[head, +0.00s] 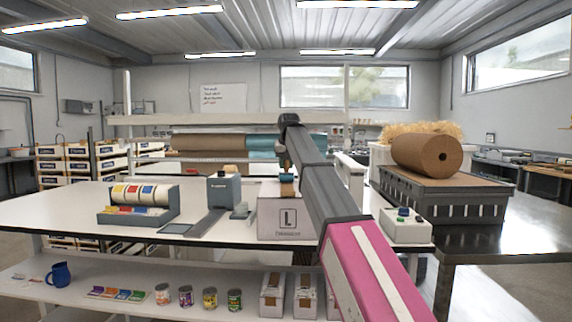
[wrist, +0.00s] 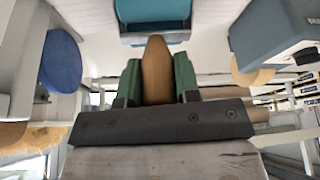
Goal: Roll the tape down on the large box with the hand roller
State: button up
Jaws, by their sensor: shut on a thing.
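The large box (head: 268,222), pale with an L label on its front, stands on the worktable. My gripper (head: 286,166) is above it, pointing down, with its green fingers (wrist: 156,82) shut on the wooden handle of the hand roller (wrist: 155,62). The roller's teal drum (head: 287,177) is at the box's top; it also shows at the upper edge of the wrist view. I cannot tell whether drum and box touch. A small brown patch (head: 287,189) below the drum looks like tape at the box's front edge. The rest of the tape is hidden.
A grey tape dispenser (head: 223,190) stands left of the box, and a rack of labels (head: 140,203) farther left. A control box with a blue button (head: 405,226) is to the right. A brown paper roll (head: 427,155) lies on a dark crate (head: 445,200).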

jog(key=shift+s+d, duration=0.1)
jog(key=shift+s, duration=2)
jog(key=shift+s, duration=0.1)
jog(key=shift+s+d, duration=0.1)
jog(key=shift+s, duration=0.95)
jog(key=shift+s+f, duration=0.1)
jog(key=shift+s, duration=1.3)
jog(key=shift+s+d, duration=0.1)
jog(key=shift+s, duration=0.8)
jog(key=shift+s, duration=0.1)
jog(key=shift+s+d, duration=0.1)
jog(key=shift+s, duration=2.1)
